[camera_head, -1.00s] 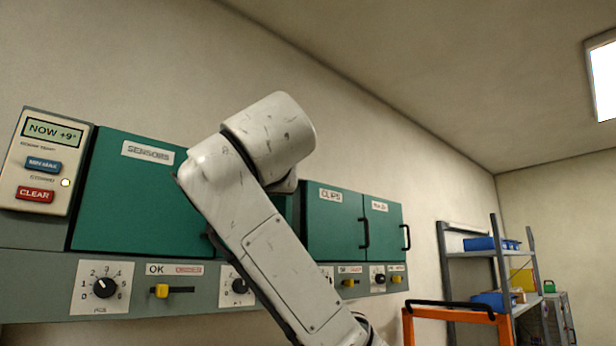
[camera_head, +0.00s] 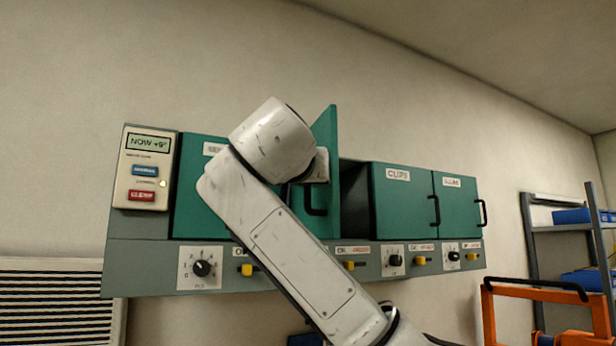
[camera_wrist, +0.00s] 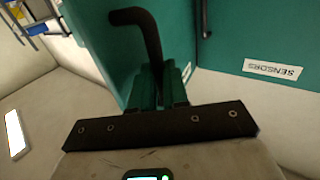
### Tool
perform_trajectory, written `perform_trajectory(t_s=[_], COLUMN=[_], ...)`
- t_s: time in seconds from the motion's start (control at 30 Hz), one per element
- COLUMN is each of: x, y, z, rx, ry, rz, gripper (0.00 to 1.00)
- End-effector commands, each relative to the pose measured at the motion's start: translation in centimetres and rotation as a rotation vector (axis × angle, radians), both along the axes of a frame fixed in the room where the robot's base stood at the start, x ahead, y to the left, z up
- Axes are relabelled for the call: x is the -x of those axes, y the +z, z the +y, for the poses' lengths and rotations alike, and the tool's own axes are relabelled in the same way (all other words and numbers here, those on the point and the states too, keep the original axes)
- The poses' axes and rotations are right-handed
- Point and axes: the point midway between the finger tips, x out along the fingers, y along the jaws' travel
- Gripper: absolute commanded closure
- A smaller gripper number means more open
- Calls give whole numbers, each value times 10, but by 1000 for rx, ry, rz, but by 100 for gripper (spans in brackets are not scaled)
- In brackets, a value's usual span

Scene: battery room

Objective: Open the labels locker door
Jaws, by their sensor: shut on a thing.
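A green locker door (camera_head: 325,165) between the sensors and clips lockers stands swung outward, with the dark locker inside (camera_head: 353,195) showing to its right. Its label is not readable from here, so I cannot confirm the word "labels". In the wrist view, my gripper (camera_wrist: 158,82) is shut on the door's black bar handle (camera_wrist: 145,35), and the green door panel (camera_wrist: 105,50) is behind it. In the head view my arm hides the gripper, but part of a black handle (camera_head: 315,200) shows.
The clips locker (camera_head: 403,205) and another locker (camera_head: 460,205) to its right are shut. The sensors locker (camera_head: 198,210) is shut, partly behind my arm. Below runs a grey panel with knobs and yellow sliders (camera_head: 350,265). An orange cart (camera_head: 545,300) and shelving (camera_head: 560,230) stand at right.

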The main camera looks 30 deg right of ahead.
Motion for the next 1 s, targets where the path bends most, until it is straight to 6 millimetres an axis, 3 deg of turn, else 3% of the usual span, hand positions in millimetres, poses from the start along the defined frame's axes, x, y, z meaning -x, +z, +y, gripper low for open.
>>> perform_trajectory(t_s=[0.3, 0.67, 1.0], x=[-2, 6, 53], y=[-2, -3, -3], z=[-2, 6, 46], rx=[-2, -2, -1], ry=[1, 2, 4], rz=[7, 2, 2], gripper=[60, 60, 60])
